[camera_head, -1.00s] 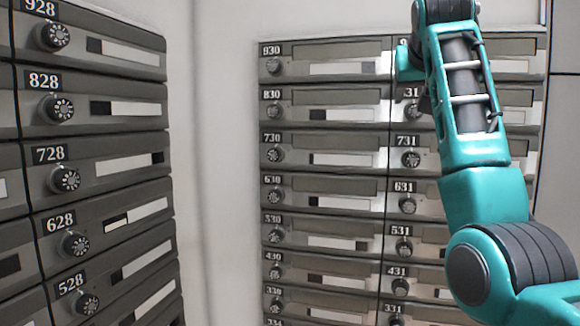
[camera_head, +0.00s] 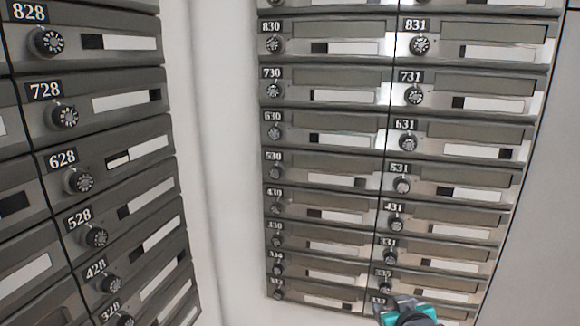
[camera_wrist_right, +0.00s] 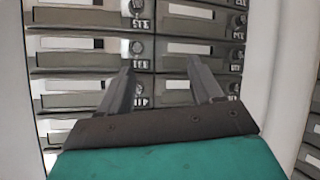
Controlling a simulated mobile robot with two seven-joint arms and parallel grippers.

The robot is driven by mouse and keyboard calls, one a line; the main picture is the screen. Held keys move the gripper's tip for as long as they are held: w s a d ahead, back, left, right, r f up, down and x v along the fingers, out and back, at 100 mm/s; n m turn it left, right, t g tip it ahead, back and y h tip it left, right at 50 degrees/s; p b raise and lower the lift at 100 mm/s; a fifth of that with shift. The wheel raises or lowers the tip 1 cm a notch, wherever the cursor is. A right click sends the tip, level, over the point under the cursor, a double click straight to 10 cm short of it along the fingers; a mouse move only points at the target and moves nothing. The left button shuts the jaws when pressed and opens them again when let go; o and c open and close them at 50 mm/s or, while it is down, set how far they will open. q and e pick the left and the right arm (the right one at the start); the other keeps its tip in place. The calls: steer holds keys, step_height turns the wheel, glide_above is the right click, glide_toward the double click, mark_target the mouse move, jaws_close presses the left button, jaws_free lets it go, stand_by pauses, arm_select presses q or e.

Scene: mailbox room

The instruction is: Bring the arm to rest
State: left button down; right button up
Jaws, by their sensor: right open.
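My right gripper (camera_head: 405,308) shows only in part at the bottom edge of the head view, in front of the lowest boxes of the right mailbox bank (camera_head: 385,190). In the right wrist view my right gripper (camera_wrist_right: 168,82) has its two dark fingers apart, with nothing between them. The mailbox fronts (camera_wrist_right: 180,65) stand beyond the fingertips; I cannot tell how far away they are. My left gripper is in neither view.
A second mailbox bank (camera_head: 110,140) stands on the left with numbered dials and label slots. A pale wall strip (camera_head: 215,160) runs between the banks. A plain grey wall (camera_head: 545,210) is at the right. The mailbox doors in view look closed.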

steer(key=s+a+f+y, duration=0.1)
steer(key=s+f, duration=0.3)
steer(key=s, duration=0.4)
steer(key=s+a+f+y, duration=0.1)
steer(key=s+f, duration=0.3)
steer(key=s, duration=0.5)
steer(key=s+a+f+g, duration=0.1)
steer(key=s+f, duration=0.3)
steer(key=s, duration=0.4)
steer(key=shift+s+a+n+y, duration=0.3)
steer(key=shift+a+n+y, duration=0.1)
steer(key=shift+a, duration=0.4)
